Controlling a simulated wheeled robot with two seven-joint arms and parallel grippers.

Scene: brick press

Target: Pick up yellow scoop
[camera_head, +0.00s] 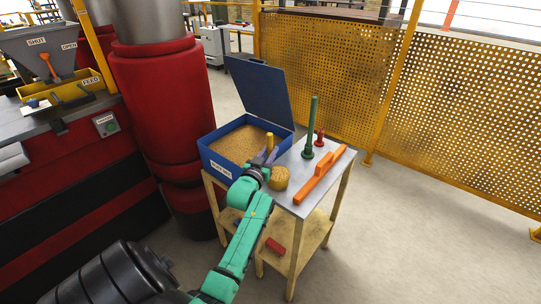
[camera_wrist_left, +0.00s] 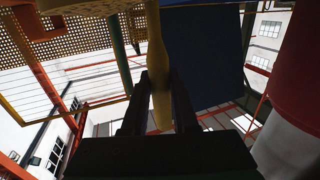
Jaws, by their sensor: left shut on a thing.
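The yellow scoop (camera_head: 269,139) shows in the head view as a short yellow upright piece at the front right corner of the blue bin. My left gripper (camera_head: 268,157) is around it. In the left wrist view the yellow scoop (camera_wrist_left: 156,55) runs between the two dark fingers of my left gripper (camera_wrist_left: 160,92), which is shut on it. The rest of the scoop is hidden, and I cannot tell whether it touches the bin or table. My right gripper is not in view.
The open blue bin (camera_head: 210,161) holds tan grains; its lid (camera_head: 259,88) stands up behind. On the small table (camera_head: 296,199) are a round tan piece (camera_head: 279,179), a green rod (camera_head: 311,125), a red piece (camera_head: 319,138) and an orange bar (camera_head: 320,176). A red column (camera_head: 160,110) stands left.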

